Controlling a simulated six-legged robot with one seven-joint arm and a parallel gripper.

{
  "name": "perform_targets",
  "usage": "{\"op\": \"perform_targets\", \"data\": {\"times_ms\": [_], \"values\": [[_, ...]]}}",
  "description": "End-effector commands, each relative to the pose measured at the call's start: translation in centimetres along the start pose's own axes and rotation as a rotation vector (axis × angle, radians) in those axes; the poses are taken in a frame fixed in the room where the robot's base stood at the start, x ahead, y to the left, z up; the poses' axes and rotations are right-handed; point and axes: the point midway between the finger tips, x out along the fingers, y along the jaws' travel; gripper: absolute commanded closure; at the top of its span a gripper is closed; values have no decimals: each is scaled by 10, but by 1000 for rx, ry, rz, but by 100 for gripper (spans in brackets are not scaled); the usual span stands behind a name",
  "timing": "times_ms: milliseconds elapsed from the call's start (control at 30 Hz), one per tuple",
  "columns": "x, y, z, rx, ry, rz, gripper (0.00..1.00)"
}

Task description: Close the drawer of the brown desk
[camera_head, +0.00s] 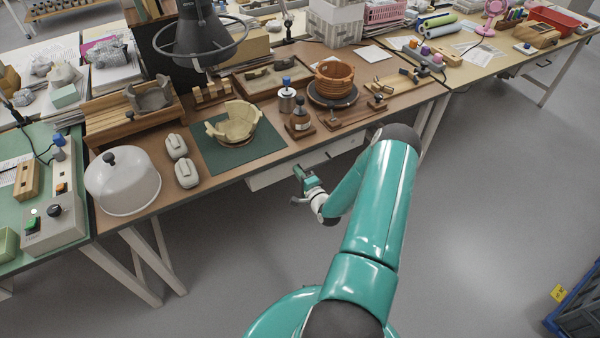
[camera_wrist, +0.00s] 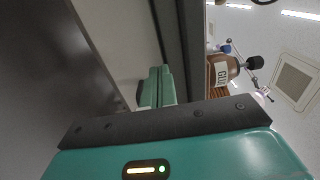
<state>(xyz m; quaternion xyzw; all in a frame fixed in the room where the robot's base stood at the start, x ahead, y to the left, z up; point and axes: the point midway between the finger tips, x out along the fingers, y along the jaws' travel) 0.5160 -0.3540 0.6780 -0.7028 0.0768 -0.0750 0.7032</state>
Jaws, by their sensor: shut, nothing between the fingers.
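The brown desk (camera_head: 217,182) stands across the middle of the head view, its top crowded with pottery and tools. Its white drawer front (camera_head: 268,177) shows just below the front edge of the top. How far the drawer stands out is hard to tell. My gripper (camera_head: 301,173) is shut and empty, low in front of the drawer front and partly overlapping it in the picture. In the wrist view, the shut fingers (camera_wrist: 157,88) point at a pale panel (camera_wrist: 125,40) beside the dark desk edge. Whether they touch it is unclear.
On the desk stand a glass dome (camera_head: 123,182), a pale broken bowl (camera_head: 234,124) on a green mat (camera_head: 212,158), and a brown pot (camera_head: 334,80). A green-topped table (camera_head: 12,262) adjoins at left, a wooden table (camera_head: 480,66) at right.

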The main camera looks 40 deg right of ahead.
Motion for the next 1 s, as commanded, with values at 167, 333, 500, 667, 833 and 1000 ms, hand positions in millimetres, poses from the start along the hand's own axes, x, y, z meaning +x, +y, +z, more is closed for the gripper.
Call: {"op": "perform_targets", "data": {"times_ms": [167,333,500,667,833,1000], "values": [[-14,1,0,0,1,2,100],[-44,1,1,1,1,3,100],[-75,0,2,1,1,2,100],[-93,0,2,0,0,0,100],[-98,0,1,0,0,0,100],[-98,0,1,-3,-1,2,100]]}}
